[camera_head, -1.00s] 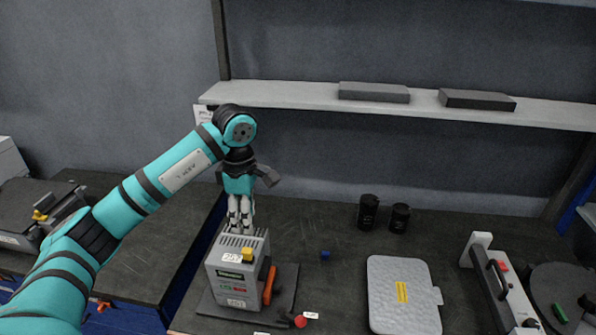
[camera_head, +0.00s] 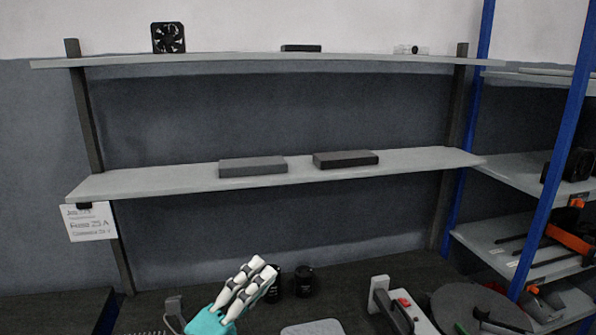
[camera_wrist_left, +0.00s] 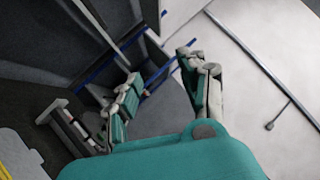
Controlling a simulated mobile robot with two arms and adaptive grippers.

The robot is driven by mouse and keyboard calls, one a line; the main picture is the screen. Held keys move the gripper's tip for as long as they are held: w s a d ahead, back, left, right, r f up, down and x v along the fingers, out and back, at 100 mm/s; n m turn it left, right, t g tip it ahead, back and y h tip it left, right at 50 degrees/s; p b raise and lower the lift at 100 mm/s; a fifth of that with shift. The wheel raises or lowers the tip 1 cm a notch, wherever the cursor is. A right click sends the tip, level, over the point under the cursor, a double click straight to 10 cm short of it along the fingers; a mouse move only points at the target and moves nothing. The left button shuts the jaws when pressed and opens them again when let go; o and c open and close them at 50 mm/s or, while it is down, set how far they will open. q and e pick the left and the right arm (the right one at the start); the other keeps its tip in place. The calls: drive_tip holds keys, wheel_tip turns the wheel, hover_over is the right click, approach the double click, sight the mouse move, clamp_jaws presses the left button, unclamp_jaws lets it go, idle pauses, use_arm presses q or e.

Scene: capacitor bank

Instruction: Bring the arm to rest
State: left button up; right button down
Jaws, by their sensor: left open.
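My left gripper (camera_head: 246,285) is at the bottom of the head view, above the bench. Its pale fingers point up and to the right, and only the teal hand and fingers show there. In the left wrist view my left gripper (camera_wrist_left: 160,88) has its two fingers spread wide apart with nothing between them. The rest of the left arm is out of the head view. My right gripper is not in either view.
Two dark canisters (camera_head: 304,281) stand on the bench just right of the gripper. A shelf (camera_head: 130,183) with two grey blocks (camera_head: 252,166) hangs above. A blue-framed rack (camera_head: 548,170) stands at right. Free space lies between shelf and bench.

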use_arm(q)
drive_tip(key=a+f+n+t+y, duration=0.3)
drive_tip(key=a+f+n+y, duration=0.8)
drive_tip(key=n+y, duration=0.6)
drive_tip(key=s+a+f+n+g, duration=0.45)
drive_tip(key=f+n, duration=0.25)
drive_tip(key=f, duration=0.2)
drive_tip(key=s+d+f+n+g, duration=0.1)
drive_tip(key=s+f+n+g, duration=0.2)
drive_tip(key=s+f+g, duration=0.6)
drive_tip(key=s+f+n+g, duration=0.2)
drive_tip(key=s+f, duration=0.3)
drive_tip(key=s, duration=0.7)
wheel_tip(320, 180, down, 25)
drive_tip(key=s+g, duration=0.1)
drive_tip(key=s, duration=0.1)
drive_tip(key=s+a+f+g, duration=0.1)
drive_tip(key=s+a+f, duration=0.1)
drive_tip(key=s+f, duration=1.4)
drive_tip(key=shift+a, duration=0.3)
drive_tip(key=shift+s+g, duration=0.15)
drive_tip(key=shift+g, duration=0.1)
